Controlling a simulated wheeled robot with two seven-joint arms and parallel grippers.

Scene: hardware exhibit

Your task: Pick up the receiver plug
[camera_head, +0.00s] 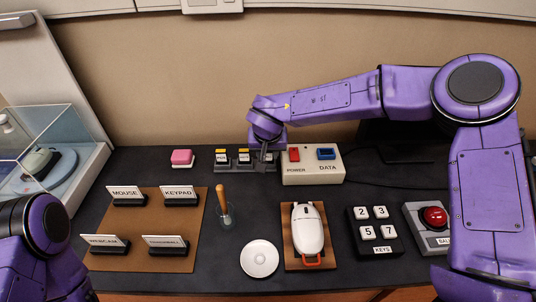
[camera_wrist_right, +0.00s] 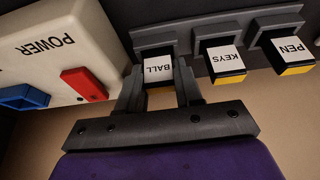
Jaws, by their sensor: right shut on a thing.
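A dark dock (camera_head: 232,168) at the back middle of the table holds small receiver plugs labelled PEN (camera_wrist_right: 290,50), KEYS (camera_wrist_right: 225,62) and BALL (camera_wrist_right: 158,69), each with a white label and yellow end. My right gripper (camera_head: 264,153) reaches the dock's right end. In the right wrist view its fingers stand on both sides of the BALL plug and are shut on it. The plug still sits at its dock slot. In the head view the gripper largely hides it. My left arm shows at the lower left; its gripper is out of view.
A beige box (camera_head: 330,176) marked POWER and DATA stands close right of the dock. In front are a brown sign board (camera_head: 150,222), a stick in a glass (camera_head: 222,205), a white disc (camera_head: 259,258), a white mouse (camera_head: 308,228) and a keypad (camera_head: 374,232).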

